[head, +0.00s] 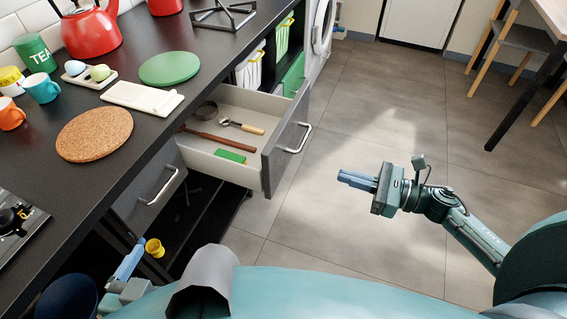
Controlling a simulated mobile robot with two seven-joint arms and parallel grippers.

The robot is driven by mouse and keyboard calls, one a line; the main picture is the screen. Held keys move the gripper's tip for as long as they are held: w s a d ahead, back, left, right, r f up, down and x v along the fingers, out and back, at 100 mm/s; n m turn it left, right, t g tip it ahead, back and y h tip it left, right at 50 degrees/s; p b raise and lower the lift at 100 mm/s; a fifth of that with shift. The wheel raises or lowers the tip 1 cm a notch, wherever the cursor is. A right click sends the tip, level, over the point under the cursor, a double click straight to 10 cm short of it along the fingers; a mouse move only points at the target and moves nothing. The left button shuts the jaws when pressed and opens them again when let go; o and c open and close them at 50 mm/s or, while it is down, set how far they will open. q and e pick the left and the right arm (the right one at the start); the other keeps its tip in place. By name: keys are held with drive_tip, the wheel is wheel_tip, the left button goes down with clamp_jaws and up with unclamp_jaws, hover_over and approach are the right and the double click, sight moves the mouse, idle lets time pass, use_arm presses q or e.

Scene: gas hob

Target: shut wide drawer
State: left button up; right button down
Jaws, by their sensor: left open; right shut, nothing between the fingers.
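The wide drawer (272,165) is pulled out from under the black counter. It has a dark grey front with a silver bar handle (297,138) facing right, and holds a brown wooden tool, a wooden-handled utensil, a round strainer and a green box. My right gripper (342,178) is shut and empty in the air to the right of the drawer front, apart from the handle. My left gripper (133,258) is low at the left by the cabinet, below the second drawer handle. It is open, its fingers partly seen.
The counter (205,115) holds a red kettle, mugs, a cork mat and a green disc. A lower grey drawer front (150,187) with a handle and a yellow cup (155,247) are below. The tiled floor (400,120) is clear right of the drawer; a table and stools stand far right.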

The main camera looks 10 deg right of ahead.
sight(278, 157)
use_arm(q)
drive_tip(key=shift+s+a+r+p, duration=0.15)
drive_tip(key=shift+r+p, duration=0.35)
use_arm(e)
drive_tip(key=x, duration=1.4)
use_arm(q)
drive_tip(key=shift+f, duration=0.1)
use_arm(e)
drive_tip(key=shift+a, duration=0.1)
drive_tip(key=shift+w+a, duration=0.15)
drive_tip(key=shift+a, duration=0.1)
drive_tip(key=b+x, duration=0.6)
drive_tip(key=x, duration=0.7)
drive_tip(key=shift+w+a+f, duration=0.1)
drive_tip(key=shift+w+f, duration=0.05)
drive_tip(key=shift+f, duration=0.05)
drive_tip(key=b+x, duration=0.5)
drive_tip(key=x, duration=0.4)
drive_tip(key=shift+w+a+r+b, duration=0.2)
drive_tip(key=shift+w+a+b, duration=0.1)
drive_tip(key=shift+a+b, duration=0.1)
use_arm(q)
drive_tip(key=w+d+f+m+t+h, duration=0.1)
drive_tip(key=d+f+m+t+h, duration=0.2)
drive_tip(key=d+f+m, duration=0.1)
drive_tip(key=shift+w+d+f+t+h, duration=0.15)
drive_tip(key=shift+w+f+t+h, duration=0.15)
drive_tip(key=shift+f+h, duration=0.15)
use_arm(e)
drive_tip(key=shift+r, duration=0.25)
